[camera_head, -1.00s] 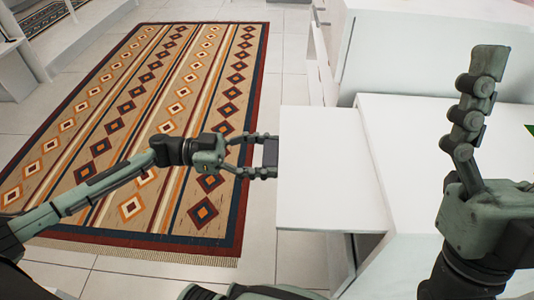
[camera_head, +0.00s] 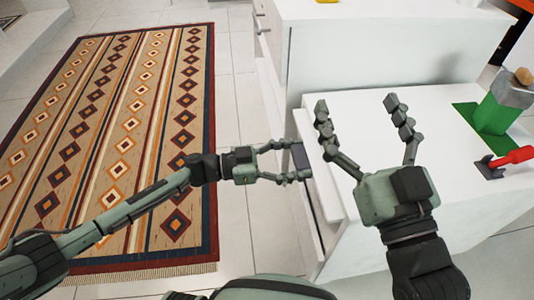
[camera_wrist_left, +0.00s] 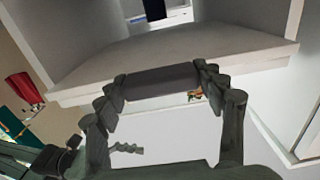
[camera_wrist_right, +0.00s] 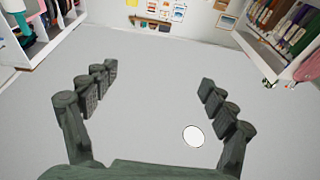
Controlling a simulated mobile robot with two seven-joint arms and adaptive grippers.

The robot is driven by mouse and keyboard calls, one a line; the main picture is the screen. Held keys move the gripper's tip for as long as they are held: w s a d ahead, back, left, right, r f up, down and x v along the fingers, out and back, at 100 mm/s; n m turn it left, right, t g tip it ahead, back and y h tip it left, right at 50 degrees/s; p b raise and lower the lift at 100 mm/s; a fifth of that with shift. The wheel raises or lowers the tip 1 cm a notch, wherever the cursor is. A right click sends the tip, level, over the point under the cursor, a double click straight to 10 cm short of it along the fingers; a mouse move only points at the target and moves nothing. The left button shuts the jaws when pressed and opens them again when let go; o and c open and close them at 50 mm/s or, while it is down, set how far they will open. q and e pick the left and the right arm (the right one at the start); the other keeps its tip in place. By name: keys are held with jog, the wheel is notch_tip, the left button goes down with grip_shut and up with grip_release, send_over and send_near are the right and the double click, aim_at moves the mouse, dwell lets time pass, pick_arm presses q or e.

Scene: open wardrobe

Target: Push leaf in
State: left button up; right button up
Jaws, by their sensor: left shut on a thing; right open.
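The white leaf (camera_head: 318,150) shows as a narrow strip sticking out from the left side of the white cabinet top (camera_head: 440,190). A dark handle piece (camera_head: 301,158) is at its outer edge. My left gripper (camera_head: 298,160) is shut on this handle, one finger on each side. In the left wrist view the dark handle (camera_wrist_left: 160,82) spans between the fingertips. My right gripper (camera_head: 356,103) is open and empty, pointing away above the cabinet top. In the right wrist view its fingers (camera_wrist_right: 158,80) are apart with nothing between them.
A taller white cabinet (camera_head: 380,45) stands behind the top.

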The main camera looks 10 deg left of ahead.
aim_at(307, 158)
pick_arm(q)
jog(key=x, duration=0.3)
jog(key=shift+d, duration=0.3)
jog(key=shift+w+d+r, duration=0.1)
jog(key=shift+d, duration=0.15)
pick_arm(e)
jog(key=f, duration=0.1)
jog(key=f+g+h, duration=0.1)
jog(key=w+d+f+g, duration=0.1)
jog(key=f, duration=0.1)
pick_arm(q)
jog(key=o, duration=1.7)
jog(key=shift+d, duration=0.2)
pick_arm(e)
jog(key=shift+d, duration=0.25)
pick_arm(q)
jog(key=shift+a, duration=0.15)
pick_arm(e)
jog(key=shift+w+f, duration=0.1)
